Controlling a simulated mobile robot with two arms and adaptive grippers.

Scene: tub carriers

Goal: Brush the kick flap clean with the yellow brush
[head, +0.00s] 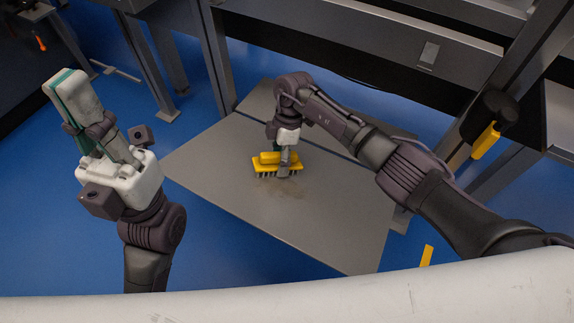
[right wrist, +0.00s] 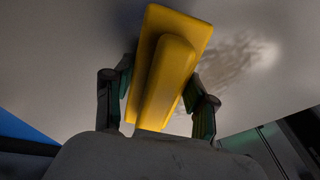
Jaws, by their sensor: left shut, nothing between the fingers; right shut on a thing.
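The kick flap (head: 310,225) is a broad grey panel low in the middle of the head view. The yellow brush (head: 262,168) has dark bristles and is bristle-side down at the flap's upper left part. My right gripper (head: 283,153) is shut on its raised grip. In the right wrist view the brush (right wrist: 170,60) lies between the fingers (right wrist: 155,105), and a brown smudge (right wrist: 228,62) shows on the panel beside it. Only a faint brownish mark shows in the head view. My left gripper (head: 72,95) is raised at the left, shut and empty, away from the flap.
Grey metal frame posts (head: 217,70) and a beam (head: 350,40) stand behind the flap. A dark fitting with a yellow part (head: 487,140) is on the right post. Blue floor (head: 220,255) is open left of the flap. A yellow piece (head: 427,255) shows at lower right.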

